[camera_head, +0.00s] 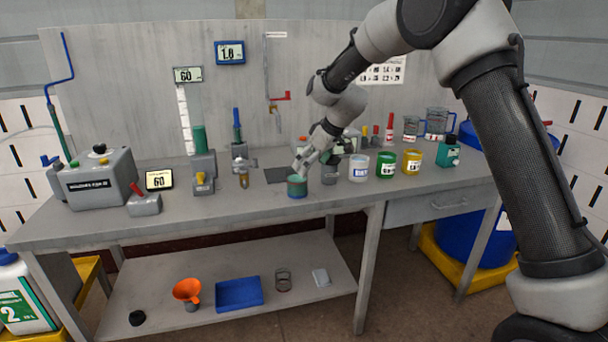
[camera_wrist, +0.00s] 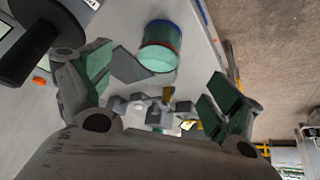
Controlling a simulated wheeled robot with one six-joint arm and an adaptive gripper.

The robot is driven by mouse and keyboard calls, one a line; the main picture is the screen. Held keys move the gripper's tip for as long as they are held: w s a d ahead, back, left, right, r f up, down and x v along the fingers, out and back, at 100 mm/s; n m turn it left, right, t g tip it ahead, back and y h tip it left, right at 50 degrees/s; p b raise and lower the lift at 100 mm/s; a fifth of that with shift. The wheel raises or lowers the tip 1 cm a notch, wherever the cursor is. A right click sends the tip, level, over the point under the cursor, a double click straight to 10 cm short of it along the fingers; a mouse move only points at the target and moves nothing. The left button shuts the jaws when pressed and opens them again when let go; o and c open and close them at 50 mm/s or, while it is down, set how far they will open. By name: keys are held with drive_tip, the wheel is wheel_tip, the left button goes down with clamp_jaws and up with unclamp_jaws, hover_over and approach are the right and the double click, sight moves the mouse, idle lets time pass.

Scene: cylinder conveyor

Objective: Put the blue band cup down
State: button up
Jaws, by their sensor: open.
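The blue band cup (camera_head: 297,187) stands upright on the grey bench near its front edge, with a blue band low on its side and a greenish inside. In the wrist view the cup (camera_wrist: 160,50) shows its red rim and blue base, ahead of the fingers. My gripper (camera_head: 303,165) is just behind and above the cup in the head view. In the wrist view my gripper (camera_wrist: 158,82) has its green-padded fingers wide apart, with nothing held between them. The cup appears clear of both pads.
A dark flat plate (camera_head: 276,175) lies behind the cup. White (camera_head: 359,168), green (camera_head: 385,165) and yellow (camera_head: 412,162) labelled cups stand to the right. A valve fixture (camera_head: 242,171) and a small display (camera_head: 159,180) stand to the left. The bench front edge is close.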

drive_tip(key=shift+s+d+r, duration=0.25)
drive_tip(key=shift+d+r, duration=0.05)
drive_tip(key=shift+r, duration=0.3)
drive_tip(key=s+d+r+m+h, duration=0.1)
drive_tip(key=s+d+r+m, duration=0.1)
drive_tip(key=s+d+r, duration=0.6)
drive_tip(key=s+d+r+m+h, duration=0.1)
drive_tip(key=s+d+r+m, duration=0.2)
drive_tip(key=s+d+r, duration=0.5)
drive_tip(key=s+d+f+m+h, duration=0.1)
drive_tip(key=s+d+m, duration=0.1)
drive_tip(key=s+d, duration=0.3)
drive_tip(key=s+d+f+m+h, duration=0.1)
drive_tip(key=s+d, duration=0.5)
drive_tip(key=s, duration=0.7)
drive_tip(key=s+d+f+m, duration=0.2)
drive_tip(key=s+d, duration=0.4)
drive_tip(key=s, duration=0.3)
drive_tip(key=shift+s+f+m+t+h, duration=0.2)
drive_tip(key=shift+m+t+h, duration=0.1)
drive_tip(key=shift+m+h, duration=0.1)
